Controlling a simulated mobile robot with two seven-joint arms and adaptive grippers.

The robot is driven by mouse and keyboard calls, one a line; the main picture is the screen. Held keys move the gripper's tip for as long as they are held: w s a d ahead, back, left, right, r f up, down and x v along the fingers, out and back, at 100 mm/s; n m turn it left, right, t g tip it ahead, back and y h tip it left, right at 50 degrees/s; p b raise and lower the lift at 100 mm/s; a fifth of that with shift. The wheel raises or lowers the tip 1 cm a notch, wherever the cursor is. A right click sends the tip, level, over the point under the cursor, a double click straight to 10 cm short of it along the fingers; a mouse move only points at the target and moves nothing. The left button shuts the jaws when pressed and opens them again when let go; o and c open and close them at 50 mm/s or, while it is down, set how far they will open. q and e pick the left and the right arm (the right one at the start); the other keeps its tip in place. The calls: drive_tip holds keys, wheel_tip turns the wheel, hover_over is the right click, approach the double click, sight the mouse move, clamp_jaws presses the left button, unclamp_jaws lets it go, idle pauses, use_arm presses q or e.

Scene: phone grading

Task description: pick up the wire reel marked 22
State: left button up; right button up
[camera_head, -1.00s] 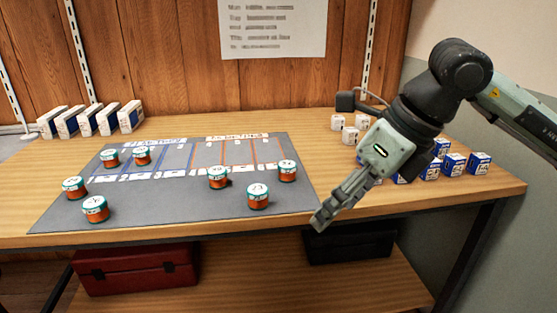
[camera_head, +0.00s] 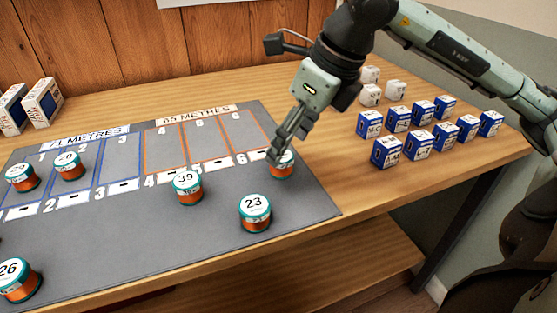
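Several orange wire reels with teal rims and white numbered tops stand on the grey mat (camera_head: 110,245). I read 23 on one reel (camera_head: 255,213), 39 on another reel (camera_head: 188,188), 20 on a third (camera_head: 69,166) and 26 at the lower left (camera_head: 18,281). The far-left reel (camera_head: 21,177) looks like 29. No 22 is readable. The right-hand reel (camera_head: 281,167) has its top partly hidden by my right gripper (camera_head: 276,155). The fingertips are at or just above its top; contact and finger opening cannot be told. My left gripper is not in view.
The mat has blue slots marked 71 metres (camera_head: 85,137) and orange slots marked 65 metres (camera_head: 196,116). Several blue-and-white boxes (camera_head: 387,152) and white boxes (camera_head: 396,89) stand on the right. White-and-blue boxes (camera_head: 42,101) stand at the back left. The table's front right is clear.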

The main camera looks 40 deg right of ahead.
sight(284, 156)
drive_tip(key=x, duration=0.5)
drive_tip(key=shift+d, duration=0.2)
drive_tip(key=c, duration=1.2)
